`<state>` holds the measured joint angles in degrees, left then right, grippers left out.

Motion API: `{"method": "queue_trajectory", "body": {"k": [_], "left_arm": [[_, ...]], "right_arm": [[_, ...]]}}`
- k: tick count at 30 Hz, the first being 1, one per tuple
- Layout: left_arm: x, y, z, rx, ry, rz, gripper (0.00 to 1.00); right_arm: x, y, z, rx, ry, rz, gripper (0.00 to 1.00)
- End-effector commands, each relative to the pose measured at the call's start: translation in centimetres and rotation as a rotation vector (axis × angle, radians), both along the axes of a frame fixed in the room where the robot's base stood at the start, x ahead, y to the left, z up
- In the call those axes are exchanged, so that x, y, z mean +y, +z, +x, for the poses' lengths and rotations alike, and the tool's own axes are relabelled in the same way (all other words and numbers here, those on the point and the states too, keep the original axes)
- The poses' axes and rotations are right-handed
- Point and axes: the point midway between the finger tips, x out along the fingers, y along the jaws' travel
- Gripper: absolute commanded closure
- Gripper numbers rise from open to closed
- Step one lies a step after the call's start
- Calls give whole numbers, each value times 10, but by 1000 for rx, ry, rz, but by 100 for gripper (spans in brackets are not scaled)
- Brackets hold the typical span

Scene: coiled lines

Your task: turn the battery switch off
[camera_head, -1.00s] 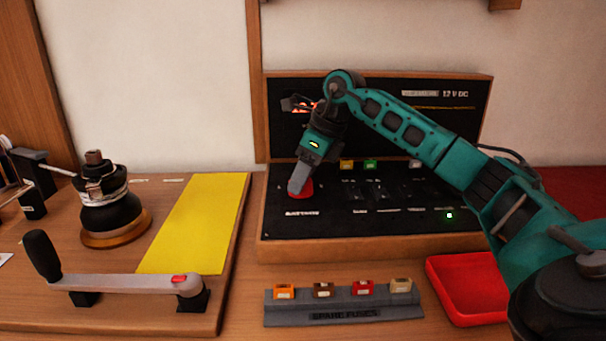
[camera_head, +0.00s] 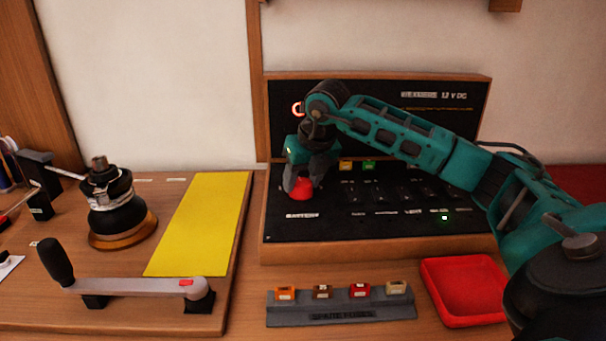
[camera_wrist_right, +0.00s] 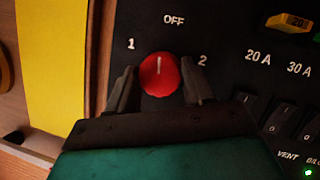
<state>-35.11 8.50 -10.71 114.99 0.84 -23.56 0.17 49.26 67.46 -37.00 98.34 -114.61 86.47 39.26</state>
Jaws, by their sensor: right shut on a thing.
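The battery switch is a red round knob (camera_head: 301,190) on the left of the black panel, and it shows in the right wrist view (camera_wrist_right: 159,77). Its white mark points nearly straight up in that view, close to the OFF label but slightly toward the 1 side. The label 2 is at its right. My right gripper (camera_head: 303,186) is shut on the knob, one finger on each side; it also shows in the right wrist view (camera_wrist_right: 161,85). My left gripper is not in view.
Right of the knob are switches (camera_wrist_right: 282,117) and fuses (camera_wrist_right: 289,22); a small green light (camera_head: 445,217) is lit. In front are a spare fuse rack (camera_head: 340,312) and a red tray (camera_head: 464,290). A winch (camera_head: 121,215), a crank handle (camera_head: 125,284) and a yellow mat (camera_head: 200,225) are at left.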

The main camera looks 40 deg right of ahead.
Motion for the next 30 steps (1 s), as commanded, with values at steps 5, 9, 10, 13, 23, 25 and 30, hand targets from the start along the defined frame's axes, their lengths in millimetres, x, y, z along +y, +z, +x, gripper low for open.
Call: {"method": "queue_trajectory", "body": {"k": [5, 9, 10, 13, 23, 25, 30], "left_arm": [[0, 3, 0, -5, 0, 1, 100], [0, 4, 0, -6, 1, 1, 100], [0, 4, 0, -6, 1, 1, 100], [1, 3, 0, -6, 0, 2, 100], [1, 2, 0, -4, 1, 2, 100], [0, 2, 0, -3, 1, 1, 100], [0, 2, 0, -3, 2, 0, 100]], "right_arm": [[1, 0, 0, 0, -100, 2, 79], [1, 0, 0, 1, -151, 2, 79], [1, 0, 0, 2, -160, 2, 79], [2, 0, 0, 1, -179, 2, 79], [2, 0, 0, 1, -194, 3, 79], [2, 0, 0, 2, -194, 3, 79], [2, 0, 0, 1, -194, 3, 42]]}}
